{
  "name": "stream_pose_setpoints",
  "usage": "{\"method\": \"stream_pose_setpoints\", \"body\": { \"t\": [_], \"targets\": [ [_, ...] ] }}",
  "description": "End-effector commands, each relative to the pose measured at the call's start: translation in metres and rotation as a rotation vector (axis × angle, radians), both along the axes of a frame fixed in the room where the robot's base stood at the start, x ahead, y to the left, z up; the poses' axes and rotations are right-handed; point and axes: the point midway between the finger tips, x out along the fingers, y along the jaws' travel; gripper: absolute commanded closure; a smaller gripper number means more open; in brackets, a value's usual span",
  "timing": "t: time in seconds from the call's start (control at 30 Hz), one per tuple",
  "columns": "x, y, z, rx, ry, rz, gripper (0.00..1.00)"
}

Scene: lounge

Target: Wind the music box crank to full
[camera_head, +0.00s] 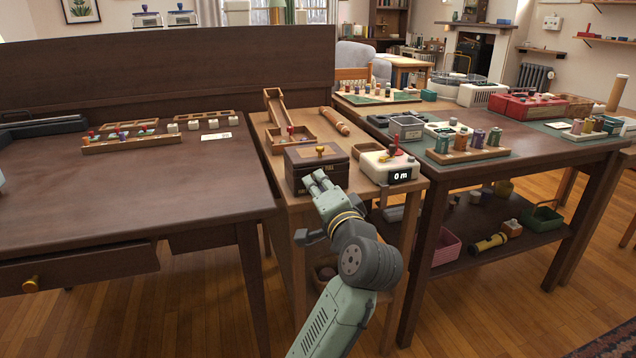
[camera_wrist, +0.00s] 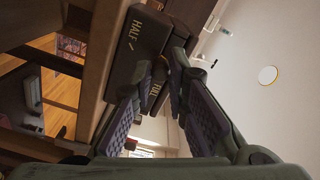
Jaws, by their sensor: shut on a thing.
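The music box (camera_head: 305,175) is a dark brown box with a gold knob on its lid, standing at the near end of the narrow wooden table. Gold lettering runs along its front; "FULL" can be read in the head view. In the wrist view its dark face (camera_wrist: 136,50) shows tilted, with "HALF" and a tick mark. My gripper (camera_head: 319,181) is at the front of the box, its fingers closed in against the front face. In the wrist view the gripper (camera_wrist: 162,78) is shut on the crank, which the fingers almost wholly hide. The crank's angle cannot be told.
A white device (camera_head: 388,166) with a "0 m" display stands close right of the box. A wooden tray with a ramp (camera_head: 283,112) and a wooden roller (camera_head: 334,121) lie behind. A dark desk (camera_head: 120,200) flanks the left, a crowded dark table (camera_head: 530,150) the right.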

Motion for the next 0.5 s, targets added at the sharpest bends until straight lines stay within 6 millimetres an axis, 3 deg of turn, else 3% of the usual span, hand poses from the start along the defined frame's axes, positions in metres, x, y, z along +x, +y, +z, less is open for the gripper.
{"method": "stream_pose_setpoints", "body": {
  "t": [0.5],
  "targets": [
    [0.002,-0.007,0.015,0.465,0.150,-0.001,1.00]
  ]
}}
